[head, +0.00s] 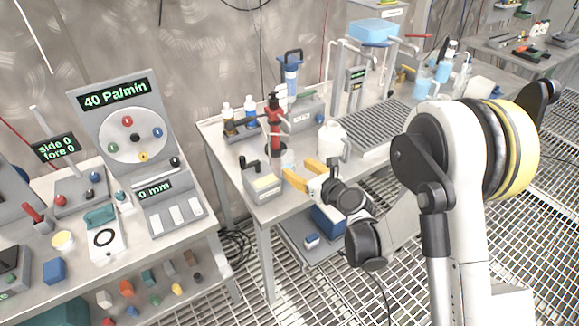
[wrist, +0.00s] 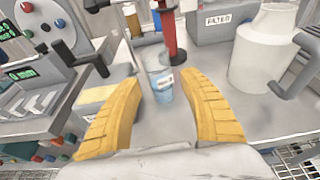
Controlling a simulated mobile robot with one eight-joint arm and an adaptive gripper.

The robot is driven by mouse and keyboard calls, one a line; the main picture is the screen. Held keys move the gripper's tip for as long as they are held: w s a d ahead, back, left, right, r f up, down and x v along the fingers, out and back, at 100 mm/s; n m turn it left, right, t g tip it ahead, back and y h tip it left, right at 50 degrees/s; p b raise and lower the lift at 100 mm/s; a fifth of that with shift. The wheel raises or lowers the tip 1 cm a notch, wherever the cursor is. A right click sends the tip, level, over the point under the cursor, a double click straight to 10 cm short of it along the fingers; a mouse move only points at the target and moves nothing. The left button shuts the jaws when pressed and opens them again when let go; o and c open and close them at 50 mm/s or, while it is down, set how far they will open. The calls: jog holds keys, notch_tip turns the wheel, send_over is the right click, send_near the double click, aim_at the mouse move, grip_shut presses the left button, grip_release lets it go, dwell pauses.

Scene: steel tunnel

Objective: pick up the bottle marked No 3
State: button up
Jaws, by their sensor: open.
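My gripper (head: 296,167) is open, its two yellow fingers apart over the grey bench. In the wrist view, a small pale-blue container (wrist: 164,88) with a white label stands beyond and between the fingertips (wrist: 160,82), not visibly touched. Its label is too small to read. In the head view, a brown bottle (head: 228,122) and a blue bottle (head: 250,114), both with white caps, stand at the back left of this bench. Their lower parts also show at the top of the wrist view. I cannot read a No 3 on any bottle.
A red column stand (head: 274,128) rises just behind the small container. A white jug (head: 332,142) stands to the right. A grey box with a black handle (head: 263,183) is close on the left. A box marked FILTER (wrist: 217,22) stands behind.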

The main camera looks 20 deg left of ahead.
aim_at(292, 162)
jog(key=x, duration=0.1)
jog(key=b+x, duration=0.1)
jog(key=x, duration=0.1)
jog(key=b+x, duration=0.1)
jog(key=x, duration=0.1)
jog(key=shift+w+a+r, duration=0.15)
jog(key=shift+a+r, duration=0.2)
jog(key=shift+r, duration=0.1)
jog(key=c, duration=1)
